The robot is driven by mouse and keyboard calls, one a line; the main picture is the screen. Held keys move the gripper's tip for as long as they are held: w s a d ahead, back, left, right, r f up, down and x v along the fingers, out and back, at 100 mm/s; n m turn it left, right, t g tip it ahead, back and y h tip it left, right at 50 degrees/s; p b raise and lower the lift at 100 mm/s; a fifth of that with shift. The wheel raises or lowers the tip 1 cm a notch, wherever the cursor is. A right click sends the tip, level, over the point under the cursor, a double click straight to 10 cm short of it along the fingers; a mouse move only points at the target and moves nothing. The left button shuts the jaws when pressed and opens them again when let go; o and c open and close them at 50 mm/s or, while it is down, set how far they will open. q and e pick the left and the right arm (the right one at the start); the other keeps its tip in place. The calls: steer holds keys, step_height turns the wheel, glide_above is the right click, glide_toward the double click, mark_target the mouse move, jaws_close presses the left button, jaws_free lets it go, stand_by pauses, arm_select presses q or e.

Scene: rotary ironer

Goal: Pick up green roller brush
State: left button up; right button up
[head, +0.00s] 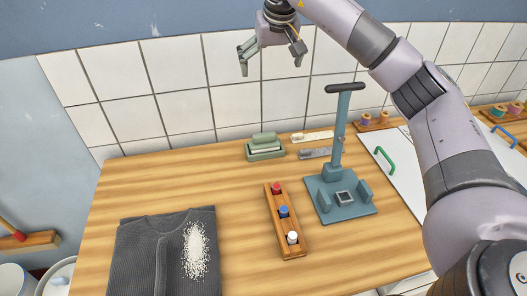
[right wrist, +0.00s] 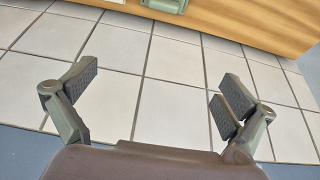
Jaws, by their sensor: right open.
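A pale green roller brush (head: 265,149), with a raised green top over a light strip, sits at the back of the wooden table near the tiled wall. Part of a pale green item, apparently the same one, shows at the top edge of the right wrist view (right wrist: 168,5). My right gripper (head: 271,64) is open and empty, high in front of the wall tiles and above the brush in the picture. Its spread fingers also show in the right wrist view (right wrist: 160,92) with only tiles between them. My left gripper is not in view.
A dark grey garment (head: 140,255) with white grains lies at front left. A wooden rack (head: 291,246) holds red, blue and white-topped items. A teal press stand (head: 340,190) rises right of the brush. Small flat tools (head: 315,153) lie beside the brush.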

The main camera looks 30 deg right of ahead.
steer(key=b, duration=1.2)
glide_toward(265, 135)
steer(key=d+v, duration=0.1)
steer(key=v, duration=0.5)
steer(key=x, duration=0.4)
steer(key=a+p+x, duration=0.1)
steer(key=x, duration=0.7)
steer(key=shift+s+a+f, duration=0.1)
steer(key=shift+f, duration=0.35)
steer(key=shift+p+x, duration=0.95)
steer(key=shift+x, duration=1.75)
steer(key=shift+r, duration=0.1)
steer(key=shift+c, duration=0.2)
steer(key=c, duration=1)
steer(key=shift+r, duration=0.1)
